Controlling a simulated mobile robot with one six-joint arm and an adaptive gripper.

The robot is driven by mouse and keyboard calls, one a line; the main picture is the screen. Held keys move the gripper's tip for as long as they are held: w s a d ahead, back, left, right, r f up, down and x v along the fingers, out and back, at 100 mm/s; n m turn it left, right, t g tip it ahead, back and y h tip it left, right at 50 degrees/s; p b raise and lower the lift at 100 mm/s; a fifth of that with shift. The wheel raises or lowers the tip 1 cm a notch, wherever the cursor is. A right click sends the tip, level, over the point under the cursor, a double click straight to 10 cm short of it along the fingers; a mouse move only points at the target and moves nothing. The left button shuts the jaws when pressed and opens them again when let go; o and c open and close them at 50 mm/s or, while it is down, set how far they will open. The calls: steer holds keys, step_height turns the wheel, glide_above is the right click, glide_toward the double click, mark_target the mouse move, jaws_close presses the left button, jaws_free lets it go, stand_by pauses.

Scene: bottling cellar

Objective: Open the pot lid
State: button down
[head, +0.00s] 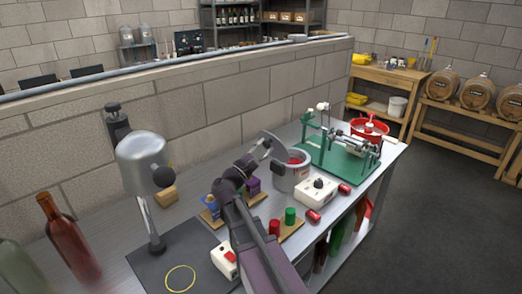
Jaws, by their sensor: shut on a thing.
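The grey metal pot (291,178) stands on the workbench, right of the middle, with something red showing at its open mouth. The grey lid (274,146) is tilted up steeply at the back left of the pot, clear of most of the mouth. My gripper (262,160) is at the left of the pot and shut on the lid. The arm hides part of the grip, so the fingertips and any handle or hinge are hard to make out.
A white box with a black knob (317,191) and red cylinders stand right of the pot. A green-based machine (340,155) is behind it. A grey lamp (142,165) and a red bottle (68,238) are left.

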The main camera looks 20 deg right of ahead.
steer(key=shift+s+d+f, duration=0.1)
steer(key=shift+s, duration=0.2)
steer(key=shift+c, duration=2.2)
jaws_free()
steer(key=shift+o, duration=0.5)
steer(key=shift+s, duration=0.1)
steer(key=shift+w+a, duration=0.2)
steer(key=shift+w, duration=0.05)
